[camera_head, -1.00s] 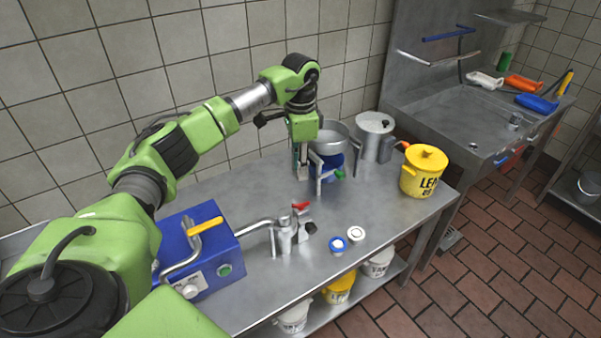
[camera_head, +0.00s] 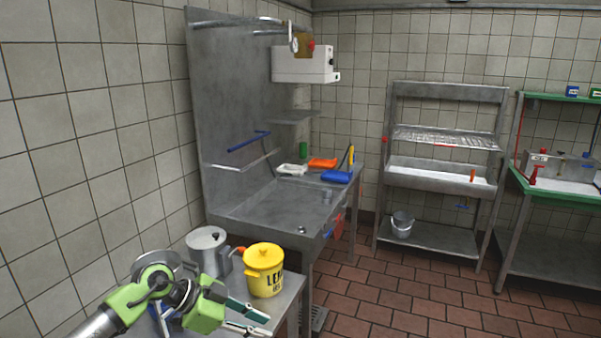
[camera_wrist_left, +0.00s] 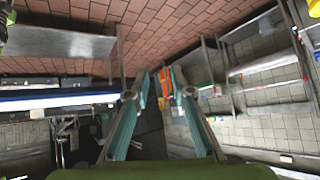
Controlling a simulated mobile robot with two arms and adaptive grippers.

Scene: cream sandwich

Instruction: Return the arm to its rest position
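My left gripper (camera_head: 266,325) is in the lower part of the head view, over or near the front end of the steel table (camera_head: 289,296). Its two teal-lined fingers are spread apart. In the left wrist view the gripper (camera_wrist_left: 160,82) also shows open, with nothing held between the fingers. My green left arm comes in from the bottom left of the head view. My right gripper is not in view.
A yellow lidded bucket (camera_head: 265,272) and a grey lidded pot (camera_head: 208,252) stand on the table close to my left gripper. A steel sink unit (camera_head: 265,215) stands behind them. Shelving (camera_head: 440,205) is at the back. The tiled floor (camera_head: 385,300) at right is clear.

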